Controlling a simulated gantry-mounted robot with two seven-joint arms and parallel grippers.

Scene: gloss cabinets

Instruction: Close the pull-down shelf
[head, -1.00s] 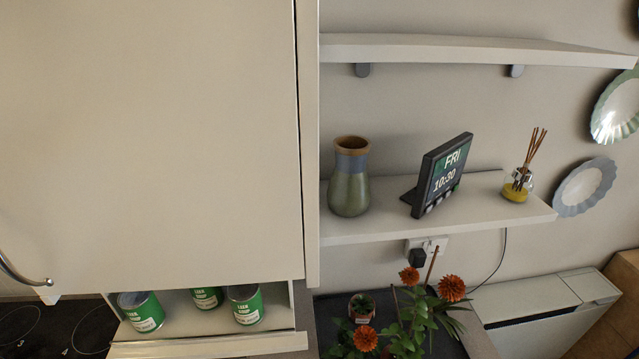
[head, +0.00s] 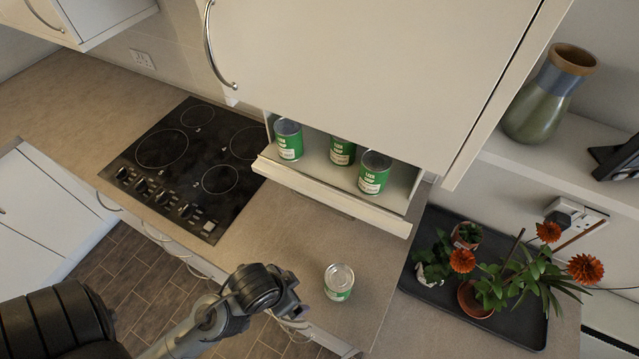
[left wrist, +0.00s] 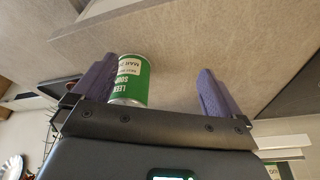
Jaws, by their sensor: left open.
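The pull-down shelf (head: 330,190) hangs lowered below a cream wall cabinet (head: 370,65) in the head view. Three green soup cans (head: 374,172) stand on it. Another green can (head: 338,281) stands upright on the worktop below. My left gripper (head: 290,306) is just left of that can in the head view, well below the shelf. In the left wrist view, my open gripper (left wrist: 155,78) has its purple fingers apart, and the worktop can (left wrist: 131,80) shows between them, closer to the left finger. Whether they touch is unclear. My right gripper is not in view.
A black hob (head: 190,165) lies left of the shelf. A dark tray (head: 530,325) with potted orange flowers (head: 462,262) sits to the right. A vase (head: 548,95) stands on an open wall shelf. The worktop between hob and loose can is clear.

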